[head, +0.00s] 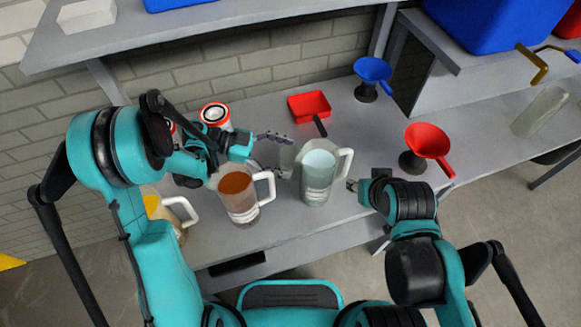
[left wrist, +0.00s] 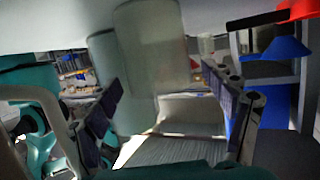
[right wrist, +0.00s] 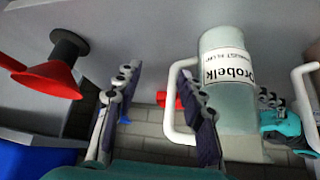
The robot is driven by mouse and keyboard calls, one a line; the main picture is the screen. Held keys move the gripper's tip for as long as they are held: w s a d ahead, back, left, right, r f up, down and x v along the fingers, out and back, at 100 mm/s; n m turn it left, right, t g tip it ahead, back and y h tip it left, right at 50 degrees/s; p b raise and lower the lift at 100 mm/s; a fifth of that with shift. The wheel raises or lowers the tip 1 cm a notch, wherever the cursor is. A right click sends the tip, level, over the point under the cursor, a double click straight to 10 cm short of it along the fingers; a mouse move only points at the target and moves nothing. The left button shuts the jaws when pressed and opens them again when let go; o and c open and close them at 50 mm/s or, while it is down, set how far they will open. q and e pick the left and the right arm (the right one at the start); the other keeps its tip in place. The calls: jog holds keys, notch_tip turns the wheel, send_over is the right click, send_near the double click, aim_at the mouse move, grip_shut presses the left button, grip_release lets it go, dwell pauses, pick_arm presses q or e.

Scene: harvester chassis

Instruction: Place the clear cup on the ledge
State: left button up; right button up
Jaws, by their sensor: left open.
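I cannot tell which surface is the ledge.
A pitcher of brown liquid (head: 238,196) stands under my left wrist. A red scoop (head: 310,106), a blue funnel (head: 372,75) and a red funnel (head: 428,142) are on the bench. A grey shelf (head: 200,38) overhangs the back; a raised surface (head: 470,80) holds a blue bin.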

pick_arm(q)
jog(key=shift+x, duration=0.85)
jog(key=c, duration=1.4)
jog(key=shift+o, duration=0.2)
